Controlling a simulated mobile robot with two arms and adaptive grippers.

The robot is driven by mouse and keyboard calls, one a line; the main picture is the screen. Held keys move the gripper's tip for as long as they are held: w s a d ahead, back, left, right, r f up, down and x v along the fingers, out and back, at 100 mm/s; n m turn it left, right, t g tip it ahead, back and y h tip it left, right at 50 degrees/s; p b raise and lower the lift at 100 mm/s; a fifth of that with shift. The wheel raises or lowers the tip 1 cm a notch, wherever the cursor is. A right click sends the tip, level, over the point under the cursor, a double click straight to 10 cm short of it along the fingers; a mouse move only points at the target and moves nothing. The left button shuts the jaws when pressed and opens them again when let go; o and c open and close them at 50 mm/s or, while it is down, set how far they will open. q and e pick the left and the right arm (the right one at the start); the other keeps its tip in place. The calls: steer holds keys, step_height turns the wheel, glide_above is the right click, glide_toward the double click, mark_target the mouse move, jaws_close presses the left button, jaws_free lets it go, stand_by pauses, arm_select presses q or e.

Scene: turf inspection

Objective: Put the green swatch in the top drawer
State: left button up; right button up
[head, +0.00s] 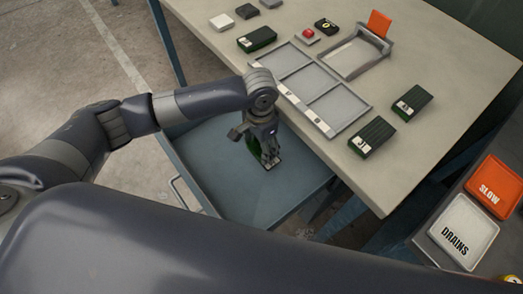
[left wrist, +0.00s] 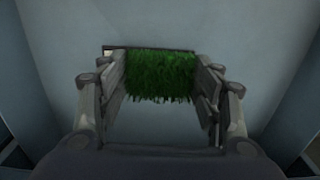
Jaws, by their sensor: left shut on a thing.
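My left gripper (head: 268,160) points down inside the open drawer (head: 215,185) under the table. It is shut on the green swatch (head: 252,146), which is mostly hidden behind the fingers in the head view. In the left wrist view, the swatch (left wrist: 160,76) shows as bright green turf between the two fingers (left wrist: 160,88), above the drawer's blue-grey floor. I cannot tell whether the swatch touches that floor. The drawer looks otherwise empty. My right gripper is not in view.
The table (head: 440,60) carries a grey tray with compartments (head: 318,88), a tray with an orange card (head: 355,55), a red button (head: 309,34) and several dark labelled blocks (head: 372,137). Orange "SLOW" (head: 490,186) and white "DRAINS" (head: 464,232) trays stand at right.

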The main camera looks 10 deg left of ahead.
mark_target(260, 152)
arm_select(q)
step_height(260, 152, down, 4)
steer(key=shift+r, duration=0.1)
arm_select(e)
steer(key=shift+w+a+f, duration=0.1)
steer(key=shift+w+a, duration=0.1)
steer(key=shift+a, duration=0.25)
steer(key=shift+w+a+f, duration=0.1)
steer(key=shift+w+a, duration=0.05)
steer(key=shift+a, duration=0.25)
arm_select(q)
steer(key=o, duration=0.7)
steer(key=shift+f, duration=0.2)
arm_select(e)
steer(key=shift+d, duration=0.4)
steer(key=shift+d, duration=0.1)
